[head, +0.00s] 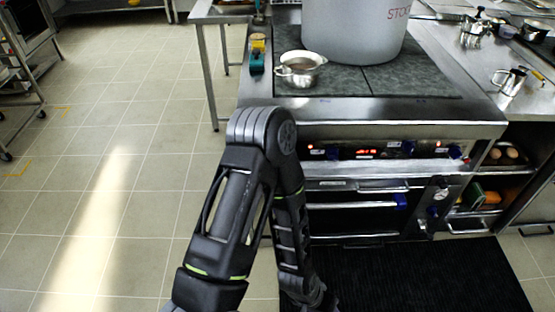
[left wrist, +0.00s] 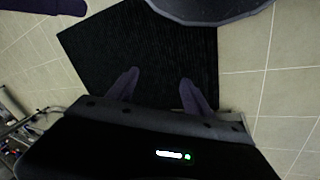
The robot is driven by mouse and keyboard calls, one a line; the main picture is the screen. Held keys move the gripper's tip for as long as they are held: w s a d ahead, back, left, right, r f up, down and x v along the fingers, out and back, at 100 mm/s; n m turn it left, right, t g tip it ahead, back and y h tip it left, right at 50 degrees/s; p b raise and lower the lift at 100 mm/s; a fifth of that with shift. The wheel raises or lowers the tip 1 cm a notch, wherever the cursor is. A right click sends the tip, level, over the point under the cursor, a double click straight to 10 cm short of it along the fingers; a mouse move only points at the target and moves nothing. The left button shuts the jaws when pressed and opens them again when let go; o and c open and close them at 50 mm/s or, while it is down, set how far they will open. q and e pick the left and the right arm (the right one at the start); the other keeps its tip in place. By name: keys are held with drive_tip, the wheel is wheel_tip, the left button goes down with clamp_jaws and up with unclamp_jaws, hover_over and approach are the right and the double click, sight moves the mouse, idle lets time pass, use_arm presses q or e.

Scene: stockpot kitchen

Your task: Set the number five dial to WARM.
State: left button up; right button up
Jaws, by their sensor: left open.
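The range's front control panel (head: 425,151) faces me, with several small dark dials bearing blue and white marks and red lights beside them. One dial (head: 400,148) sits right of the middle of the panel. Their numbers and settings are too small to read, so I cannot tell which is number five. My left arm hangs in front of the range's left part and hides some of the panel. In the left wrist view my left gripper (left wrist: 158,90) is open and empty, its fingers spread above the black floor mat, away from the dials. My right gripper is not in view.
A large grey stockpot (head: 352,35) and a small metal pot (head: 299,70) stand on the range top. An oven handle (head: 350,186) runs below the panel. A black mat (head: 420,280) lies in front.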

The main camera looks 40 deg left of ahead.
use_arm(q)
drive_tip(key=w+a+f+n+t+y+b, duration=0.15)
drive_tip(key=w+a+t+y+b, duration=0.45)
drive_tip(key=w+a+b, duration=1.25)
drive_tip(key=w+a+r+n+t+y+b, duration=0.2)
drive_tip(key=w+a+r+t+y+b, duration=0.1)
drive_tip(key=a+r, duration=0.4)
drive_tip(key=w+a+r+n+t+y+b, duration=0.2)
drive_tip(key=w+a+r+t+y+b, duration=0.1)
drive_tip(key=a+r, duration=0.4)
drive_tip(key=shift+w+a+y+b, duration=0.55)
drive_tip(key=shift+w+a+y, duration=0.15)
drive_tip(key=shift+y, duration=0.3)
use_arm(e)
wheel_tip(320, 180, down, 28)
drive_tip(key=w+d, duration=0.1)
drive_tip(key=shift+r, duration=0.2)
